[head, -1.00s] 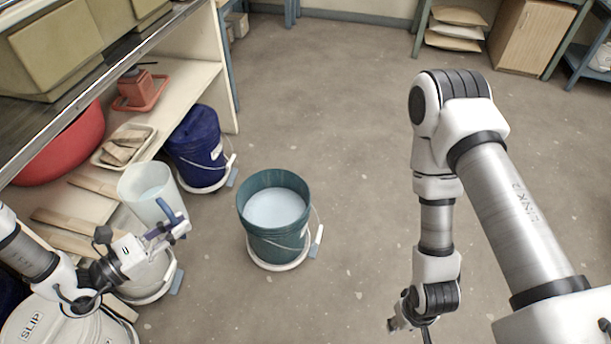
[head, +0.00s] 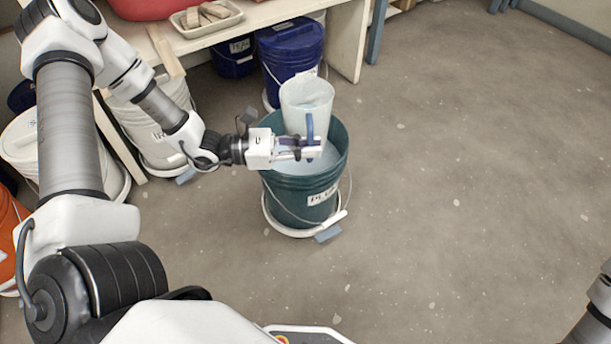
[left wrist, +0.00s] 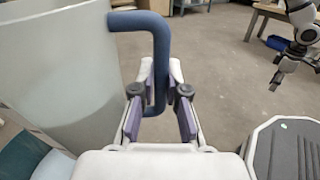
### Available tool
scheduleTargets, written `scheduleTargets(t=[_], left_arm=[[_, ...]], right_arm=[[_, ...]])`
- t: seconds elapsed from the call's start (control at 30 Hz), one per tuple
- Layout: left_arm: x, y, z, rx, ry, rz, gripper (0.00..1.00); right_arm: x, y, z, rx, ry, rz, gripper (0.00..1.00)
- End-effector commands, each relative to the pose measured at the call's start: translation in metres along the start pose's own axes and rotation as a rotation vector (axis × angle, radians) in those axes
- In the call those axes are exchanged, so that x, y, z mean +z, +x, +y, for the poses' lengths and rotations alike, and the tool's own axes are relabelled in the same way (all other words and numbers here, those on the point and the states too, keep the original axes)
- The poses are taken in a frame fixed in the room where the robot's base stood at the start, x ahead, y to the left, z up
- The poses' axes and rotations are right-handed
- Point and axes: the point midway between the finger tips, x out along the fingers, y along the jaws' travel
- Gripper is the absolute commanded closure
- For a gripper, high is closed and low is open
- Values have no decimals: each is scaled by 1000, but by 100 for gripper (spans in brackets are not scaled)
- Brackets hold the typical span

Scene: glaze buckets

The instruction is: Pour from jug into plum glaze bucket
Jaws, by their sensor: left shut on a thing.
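My left gripper (head: 312,148) is shut on the blue handle of a pale translucent jug (head: 301,106). The jug is roughly upright and appears to be above the open teal bucket (head: 298,198), which holds pale liquid. In the left wrist view, the jug (left wrist: 62,68) fills the left side and its handle passes between the fingers of the left gripper (left wrist: 160,95). My right gripper (left wrist: 281,76) shows small at the right of that view, and its jaws are too small to judge. No bucket in view looks plum; the label on the teal one is unreadable.
Dark blue lidded buckets (head: 290,48) stand behind the teal bucket. White buckets (head: 155,125) and an orange bucket (head: 8,235) are on the left. A shelf (head: 270,22) with a tray (head: 206,18) is at the back. The floor (head: 470,170) to the right is clear.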

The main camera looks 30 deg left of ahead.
Motion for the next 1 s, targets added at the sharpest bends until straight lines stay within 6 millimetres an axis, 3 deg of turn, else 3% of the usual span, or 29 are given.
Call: scheduleTargets(t=[0.03, 0.17, 0.4, 0.87, 0.9, 1.0], left_arm=[[-30, -3, 0, 3, 8, -6, 100], [-46, -7, 1, 3, 17, -5, 100], [-51, -8, 1, 2, 18, -2, 100], [-90, -8, -1, 2, 18, -2, 100], [-76, -8, -2, 1, -6, -3, 100], [-69, -8, -4, 1, -57, -4, 100]], right_arm=[[0, 35, 0, 0, 0, 1, 60], [0, 54, 0, 0, 1, 1, 60], [-1, 59, 0, 0, 1, 2, 60], [-1, 92, 1, 0, 1, 1, 60], [0, 78, 1, 0, 1, 0, 60], [-1, 68, 1, 0, 1, 2, 60]])
